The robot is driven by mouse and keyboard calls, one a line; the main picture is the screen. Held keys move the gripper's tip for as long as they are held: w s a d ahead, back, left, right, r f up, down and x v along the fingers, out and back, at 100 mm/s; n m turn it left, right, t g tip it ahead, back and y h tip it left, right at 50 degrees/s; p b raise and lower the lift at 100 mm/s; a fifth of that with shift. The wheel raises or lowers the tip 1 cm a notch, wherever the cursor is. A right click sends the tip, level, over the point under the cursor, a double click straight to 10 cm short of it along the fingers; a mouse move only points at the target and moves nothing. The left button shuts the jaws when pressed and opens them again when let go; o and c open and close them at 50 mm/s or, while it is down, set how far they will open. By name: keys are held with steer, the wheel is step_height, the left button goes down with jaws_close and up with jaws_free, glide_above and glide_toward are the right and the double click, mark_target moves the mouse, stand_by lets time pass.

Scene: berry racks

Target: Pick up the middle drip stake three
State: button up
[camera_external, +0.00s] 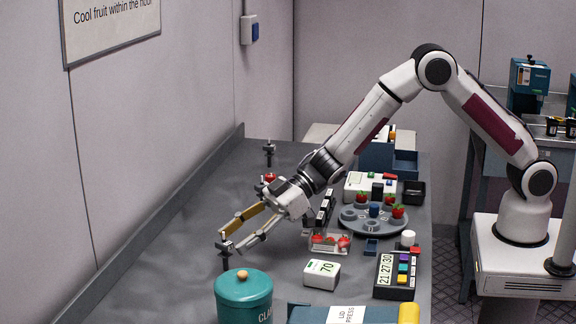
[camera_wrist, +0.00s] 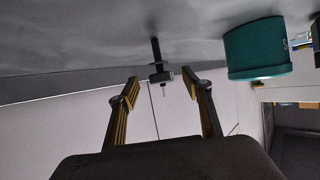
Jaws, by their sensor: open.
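A dark drip stake (camera_external: 225,260) with a crosspiece at its top stands upright on the grey bench, at the front left. My gripper (camera_external: 232,243) is open and empty, its two fingers reaching down to the left at the top of this stake. In the wrist view the stake (camera_wrist: 156,50) shows upside down, its head (camera_wrist: 161,76) lying between the spread fingertips of my gripper (camera_wrist: 161,82). I cannot tell whether either finger touches it. Another dark stake (camera_external: 269,153) stands farther back. No number shows on either stake.
A teal canister (camera_external: 243,297) stands close to the right of the near stake; it also shows in the wrist view (camera_wrist: 256,48). A white timer (camera_external: 321,274), a clear berry punnet (camera_external: 329,243) and a round grey rack (camera_external: 374,224) are farther right. The bench's left side is mostly clear.

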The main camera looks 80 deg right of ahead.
mark_target(224, 249)
steer(key=shift+x, duration=2.25)
steer(key=shift+s+f, duration=0.1)
steer(key=shift+s, duration=0.05)
steer(key=c, duration=0.9)
